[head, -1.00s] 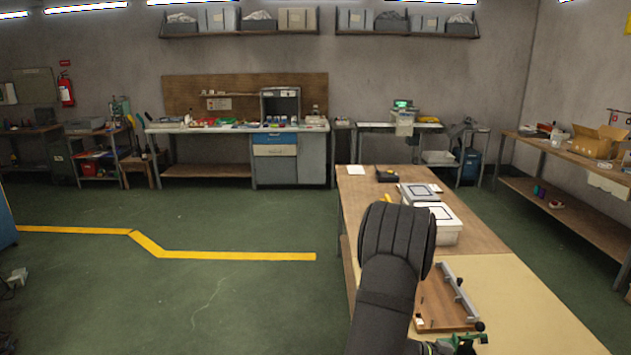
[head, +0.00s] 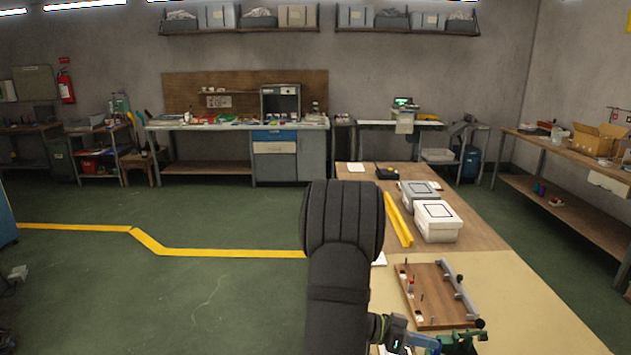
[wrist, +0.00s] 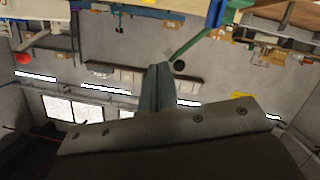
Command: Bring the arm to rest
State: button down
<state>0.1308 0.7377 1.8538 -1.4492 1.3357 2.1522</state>
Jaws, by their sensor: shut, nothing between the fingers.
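In the wrist view my gripper (wrist: 160,70) shows as grey fingers closed together, with nothing between them. In the head view my dark arm rises in front of the near left edge of the workbench (head: 540,310). My fingers cannot be made out there.
A wooden board (head: 440,305) with pegs and a metal rail lies on the bench, a green fixture (head: 462,338) at its near edge. Beyond are a white box (head: 437,222), a grey box (head: 418,195) and yellow strips (head: 399,220). Open floor lies left.

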jog(key=d+f, duration=0.2)
jog(key=d, duration=0.1)
jog(key=s+d+f, duration=0.1)
jog(key=d, duration=0.3)
jog(key=s+d+f, duration=0.1)
jog(key=d+f, duration=0.1)
jog(key=d, duration=0.1)
jog(key=shift+s+d+f, duration=0.2)
jog(key=shift+d+f, duration=0.05)
jog(key=shift+f, duration=0.1)
jog(key=shift+d, duration=0.25)
jog(key=shift+w+r, duration=0.25)
jog(key=shift+r, duration=0.5)
jog(key=shift+w+r+n+g, duration=0.15)
jog(key=shift+w+r+n, duration=0.1)
jog(key=shift+w, duration=0.2)
jog(key=shift+w+r+n+g, duration=0.15)
jog(key=shift+w+n, duration=0.1)
jog(key=shift+w, duration=0.15)
jog(key=w+a+r+n+g+h, duration=0.1)
jog(key=w+a+r+n+g, duration=0.1)
jog(key=w+r+n, duration=0.6)
jog(key=w+a+m, duration=0.1)
jog(key=w+a, duration=0.3)
jog(key=a, duration=0.5)
jog(key=shift+w+a, duration=0.2)
jog(key=shift+a, duration=0.05)
